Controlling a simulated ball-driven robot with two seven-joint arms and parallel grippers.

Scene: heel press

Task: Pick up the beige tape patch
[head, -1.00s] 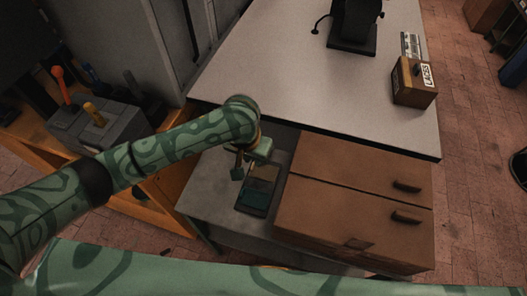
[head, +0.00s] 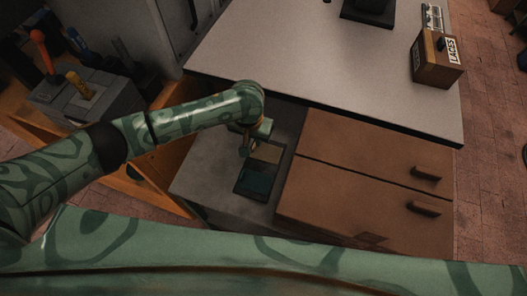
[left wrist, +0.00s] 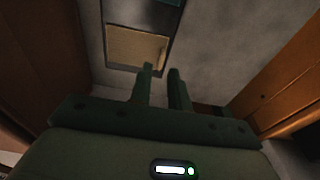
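The beige tape patch (head: 268,152) lies in the far half of a dark shallow tray (head: 236,190). A teal patch (head: 256,181) lies in the near half. My left gripper (head: 244,151) is at the tray's left side by the beige patch and partly covers that edge in the head view. In the left wrist view the beige patch (left wrist: 132,46) lies just beyond the fingertips. The left gripper (left wrist: 161,71) has its two fingers apart with a narrow empty gap. One fingertip overlaps the patch's lower edge in the picture; contact cannot be told. My right gripper is not in view.
The tray rests on a grey surface (head: 205,178) beside a brown drawer unit (head: 350,180). A light worktop (head: 310,60) lies beyond, with a LACES box (head: 432,62). A grey tool block (head: 85,95) stands at left.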

